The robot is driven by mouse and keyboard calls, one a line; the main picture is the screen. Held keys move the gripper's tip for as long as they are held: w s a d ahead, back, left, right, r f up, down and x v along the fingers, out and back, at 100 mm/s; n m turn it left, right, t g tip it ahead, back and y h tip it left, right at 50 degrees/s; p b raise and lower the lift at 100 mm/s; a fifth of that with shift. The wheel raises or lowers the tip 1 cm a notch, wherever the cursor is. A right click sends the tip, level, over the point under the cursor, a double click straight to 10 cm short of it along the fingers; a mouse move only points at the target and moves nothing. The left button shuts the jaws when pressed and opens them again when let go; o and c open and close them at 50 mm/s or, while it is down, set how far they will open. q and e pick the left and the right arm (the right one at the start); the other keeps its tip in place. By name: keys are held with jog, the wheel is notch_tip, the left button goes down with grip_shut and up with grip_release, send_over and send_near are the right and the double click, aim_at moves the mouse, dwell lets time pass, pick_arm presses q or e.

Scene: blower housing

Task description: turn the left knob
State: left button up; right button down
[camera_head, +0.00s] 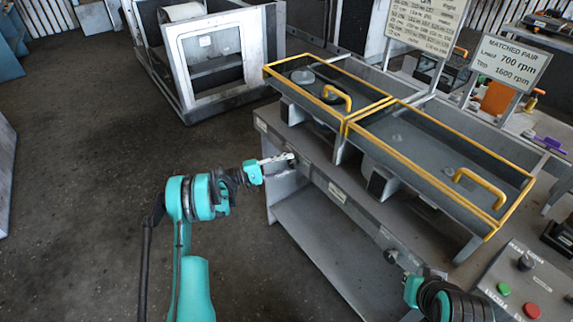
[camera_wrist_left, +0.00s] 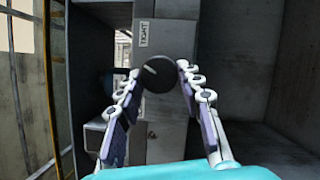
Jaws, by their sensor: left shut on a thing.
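The left knob (camera_wrist_left: 158,74) is a dark round knob with a pale line across its face, on the grey front panel of the bench. My left gripper (camera_wrist_left: 158,82) has one finger on each side of it and is shut on it. In the head view my left gripper (camera_head: 279,160) reaches the left end of the bench front, and its fingers largely hide the knob. A second dark knob (camera_head: 390,256) sits further right on the same front. My right gripper (camera_head: 420,277) is at the lower right near the bench front; its fingers are too unclear to read.
Two grey trays with yellow rims, left (camera_head: 303,75) and right (camera_head: 420,135), stand on the bench (camera_head: 335,193). A control box (camera_head: 525,283) with green and red buttons is at the lower right. A white-framed cabinet (camera_head: 205,55) stands behind.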

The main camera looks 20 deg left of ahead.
dwell(0.4)
pick_arm(q)
jog(key=o, duration=1.2)
jog(key=shift+c, duration=0.2)
jog(key=shift+a, duration=0.15)
jog(key=v, duration=1.1)
jog(key=shift+s+a, duration=0.25)
jog(key=shift+a, duration=0.05)
jog(key=shift+f, duration=0.1)
